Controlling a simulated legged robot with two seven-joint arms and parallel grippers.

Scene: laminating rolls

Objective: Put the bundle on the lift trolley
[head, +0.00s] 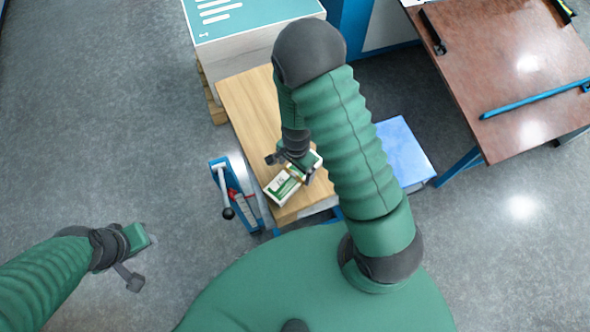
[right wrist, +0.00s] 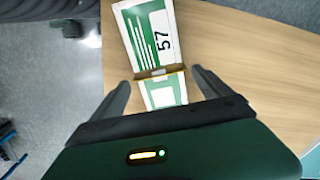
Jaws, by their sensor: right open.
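The bundle (head: 282,187) is a white and green pack marked 57, lying on a light wood surface (head: 250,98). In the right wrist view the bundle (right wrist: 146,38) has a brown band across it. My right gripper (head: 290,167) is over the bundle; its fingers (right wrist: 164,88) are open on either side of the near part, with gaps showing. A low blue platform (head: 404,150), possibly the lift trolley, stands right of the wood surface, partly behind my right arm. My left gripper (head: 137,262) is over bare floor at lower left; its opening is unclear.
A blue frame with a lever and red part (head: 236,192) stands at the wood surface's left edge. A large white and teal stack (head: 250,30) stands behind it. A brown table (head: 510,75) with a blue bar is at upper right. Floor at left is clear.

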